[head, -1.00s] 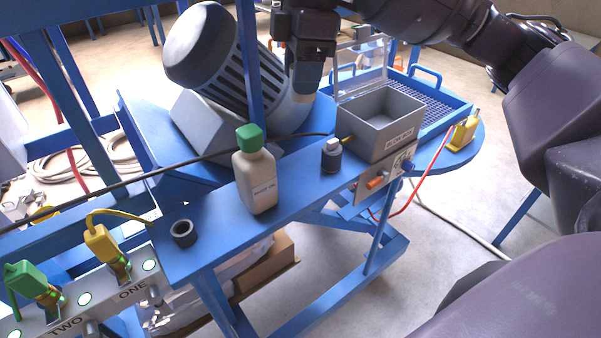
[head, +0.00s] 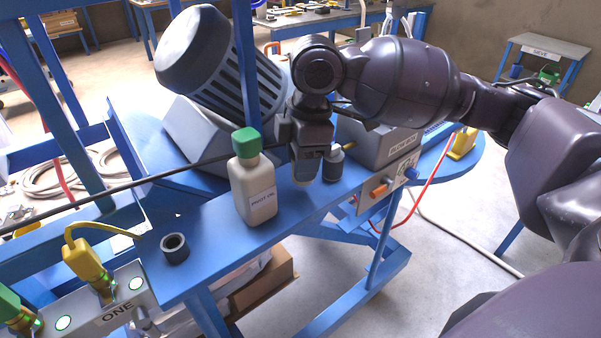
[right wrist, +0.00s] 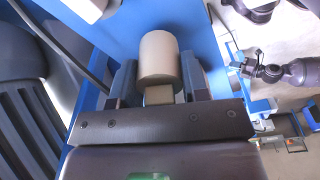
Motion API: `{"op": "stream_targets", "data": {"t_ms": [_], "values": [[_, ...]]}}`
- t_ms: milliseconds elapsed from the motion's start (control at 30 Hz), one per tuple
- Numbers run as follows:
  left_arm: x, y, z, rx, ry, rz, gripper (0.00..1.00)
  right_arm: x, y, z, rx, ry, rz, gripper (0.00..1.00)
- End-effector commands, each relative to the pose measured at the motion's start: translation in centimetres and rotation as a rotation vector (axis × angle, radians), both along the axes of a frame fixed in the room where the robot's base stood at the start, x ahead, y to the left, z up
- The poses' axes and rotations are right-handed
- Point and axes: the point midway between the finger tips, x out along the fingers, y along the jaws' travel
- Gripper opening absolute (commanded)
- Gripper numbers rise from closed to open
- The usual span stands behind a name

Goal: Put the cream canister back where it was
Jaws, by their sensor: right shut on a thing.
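The cream canister (right wrist: 160,56) is a plain rounded cylinder held between the two fingers of my right gripper (right wrist: 158,85) in the right wrist view. In the head view my right gripper (head: 305,165) points down just above the blue bench shelf, between the green-capped bottle and the small dark bottle. There the gripper largely hides the canister, and I cannot tell whether the canister touches the shelf.
A cream bottle with a green cap (head: 253,185) stands close left of the gripper. A small dark bottle (head: 333,163) stands close right, before a grey box (head: 375,145). A dark ring (head: 175,248) lies on the blue shelf (head: 215,255). A large motor (head: 215,70) is behind.

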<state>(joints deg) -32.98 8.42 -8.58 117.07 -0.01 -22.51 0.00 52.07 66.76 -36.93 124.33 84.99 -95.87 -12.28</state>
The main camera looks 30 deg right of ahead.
Motion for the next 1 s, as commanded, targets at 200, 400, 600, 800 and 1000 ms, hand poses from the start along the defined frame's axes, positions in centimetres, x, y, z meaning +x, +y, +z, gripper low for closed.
{"op": "stream_targets", "data": {"t_ms": [200,400,600,800,1000], "values": [[-0.3,0.0,-1.0,0.001,0.017,-0.001,0.0,0.0,0.0,-2.9,0.0,0.004,0.0,0.15],[0.0,-0.1,-0.5,0.0,0.007,-0.002,0.0,0.0,0.0,-2.8,0.0,0.0,0.0,0.15],[0.3,-0.1,-0.1,0.0,-0.002,-0.003,0.0,0.0,0.0,-3.1,0.0,0.002,0.0,0.43],[0.3,-0.1,-0.2,0.0,-0.002,-0.004,0.0,0.0,0.0,-3.1,0.0,0.002,0.0,0.67],[0.2,-0.1,-0.5,0.0,0.003,-0.003,0.0,0.0,0.0,-3.1,0.0,0.001,0.0,0.67]]}}
